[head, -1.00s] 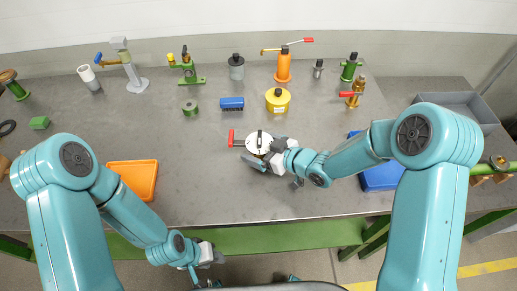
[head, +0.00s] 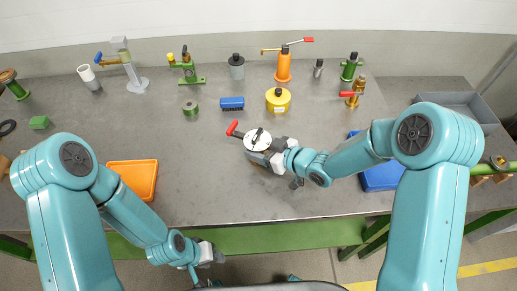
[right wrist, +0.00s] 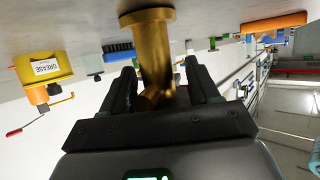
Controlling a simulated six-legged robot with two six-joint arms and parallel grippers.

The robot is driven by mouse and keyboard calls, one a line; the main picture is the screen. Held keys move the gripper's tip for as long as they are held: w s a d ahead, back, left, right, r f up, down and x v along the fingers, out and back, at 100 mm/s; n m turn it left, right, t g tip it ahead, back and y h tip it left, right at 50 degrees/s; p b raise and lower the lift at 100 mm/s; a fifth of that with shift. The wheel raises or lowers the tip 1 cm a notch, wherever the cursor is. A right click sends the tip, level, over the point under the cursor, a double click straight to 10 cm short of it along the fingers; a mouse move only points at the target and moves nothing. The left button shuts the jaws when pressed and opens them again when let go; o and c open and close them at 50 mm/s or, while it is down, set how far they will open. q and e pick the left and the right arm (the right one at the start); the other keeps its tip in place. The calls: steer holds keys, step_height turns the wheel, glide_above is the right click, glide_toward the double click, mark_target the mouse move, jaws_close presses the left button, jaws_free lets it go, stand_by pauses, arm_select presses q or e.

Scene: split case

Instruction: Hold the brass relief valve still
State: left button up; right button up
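The brass relief valve (head: 258,141) stands on the bench near its front middle, with a round white top and a red lever pointing to the upper left. In the right wrist view its brass body (right wrist: 155,55) is between my two dark fingers, its flange against the bench. My right gripper (head: 264,155) is around the body from the front right. The left-hand finger in the wrist view looks close to the brass; a narrow gap shows at the other. My left gripper (head: 205,253) is off the front edge, away from the valve; its fingers are unclear.
An orange tray (head: 134,188) lies at left and a blue bin (head: 381,178) behind my right forearm. The bench left of the valve is clear.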

steer(key=shift+s+d, duration=0.1)
steer(key=shift+s+d+r, duration=0.1)
steer(key=shift+s+d, duration=0.1)
steer(key=shift+d, duration=0.1)
steer(key=b+v, duration=0.1)
steer(key=v, duration=1.4)
steer(key=shift+r, duration=0.25)
